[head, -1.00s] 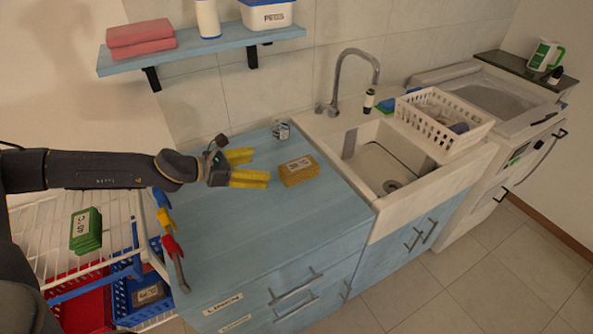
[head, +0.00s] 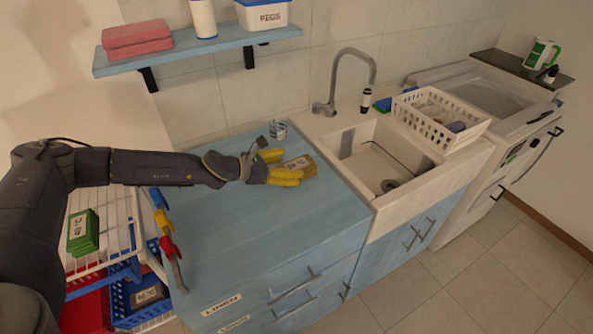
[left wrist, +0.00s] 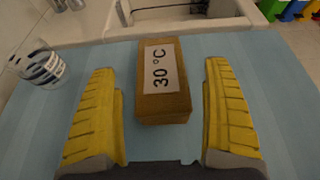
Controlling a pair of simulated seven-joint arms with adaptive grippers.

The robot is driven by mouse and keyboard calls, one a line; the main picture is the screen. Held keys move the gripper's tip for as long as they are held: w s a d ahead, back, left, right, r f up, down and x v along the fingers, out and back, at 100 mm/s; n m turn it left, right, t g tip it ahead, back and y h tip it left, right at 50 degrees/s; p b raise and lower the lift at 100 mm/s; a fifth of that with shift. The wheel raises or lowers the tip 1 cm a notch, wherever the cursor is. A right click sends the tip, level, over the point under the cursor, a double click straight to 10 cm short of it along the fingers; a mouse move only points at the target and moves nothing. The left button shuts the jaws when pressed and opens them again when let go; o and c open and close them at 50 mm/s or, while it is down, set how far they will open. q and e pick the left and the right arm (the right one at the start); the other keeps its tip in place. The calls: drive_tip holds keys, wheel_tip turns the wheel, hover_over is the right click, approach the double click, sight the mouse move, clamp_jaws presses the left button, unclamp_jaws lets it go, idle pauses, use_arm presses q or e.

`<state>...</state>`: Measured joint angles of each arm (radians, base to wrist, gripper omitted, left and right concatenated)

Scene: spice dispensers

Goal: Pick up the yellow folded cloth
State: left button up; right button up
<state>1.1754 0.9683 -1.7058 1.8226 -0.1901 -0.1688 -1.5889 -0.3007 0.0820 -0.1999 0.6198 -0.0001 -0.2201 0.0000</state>
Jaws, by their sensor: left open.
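The yellow folded cloth (head: 303,166) is a brownish-yellow block lying on the blue counter, left of the sink. The left wrist view shows it from close up, with a white "30 °C" label on top (left wrist: 165,100). My left gripper (head: 284,166) has yellow fingers and is open. In the left wrist view, one finger of the gripper (left wrist: 165,110) is on each side of the cloth's near end, with a gap on both sides. In the head view the fingers partly cover the cloth. My right gripper is not in view.
A small striped glass (head: 279,130) stands on the counter behind the cloth; it also shows in the left wrist view (left wrist: 38,68). The sink (head: 385,165) with its tall tap is to the right. A shelf (head: 200,48) hangs above. The front of the counter (head: 260,230) is clear.

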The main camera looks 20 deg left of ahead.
sight(294, 165)
use_arm(q)
drive_tip(key=shift+x, duration=1.7)
drive_tip(key=c, duration=1.3)
drive_tip(key=shift+r, duration=0.15)
